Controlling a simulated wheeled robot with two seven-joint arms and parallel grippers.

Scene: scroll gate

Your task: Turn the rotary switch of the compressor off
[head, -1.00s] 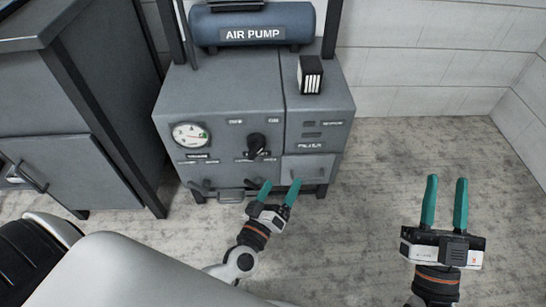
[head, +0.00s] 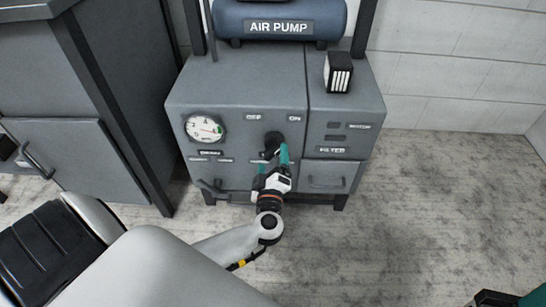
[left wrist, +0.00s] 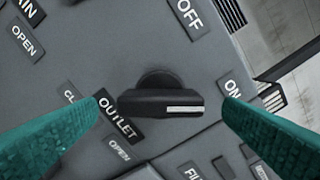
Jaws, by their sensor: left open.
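The compressor's rotary switch (head: 272,142) is a black knob on the grey front panel, partly hidden by my left gripper in the head view. In the left wrist view the knob (left wrist: 158,104) lies between the fingers, and its white mark points right, close to the ON label (left wrist: 232,88). The OFF label (left wrist: 190,18) is above it in that view. My left gripper (head: 279,158) is open in front of the knob; in the wrist view its green fingertips (left wrist: 165,105) stand on either side, apart from it. My right gripper (head: 515,298) shows only partly at the lower right corner.
A pressure gauge (head: 204,128) is left of the switch, and a handled drawer (head: 330,177) is right of it. A blue AIR PUMP tank (head: 280,22) and a small black box (head: 338,72) are on top. A dark cabinet (head: 65,110) stands left. The floor (head: 430,200) at right is clear.

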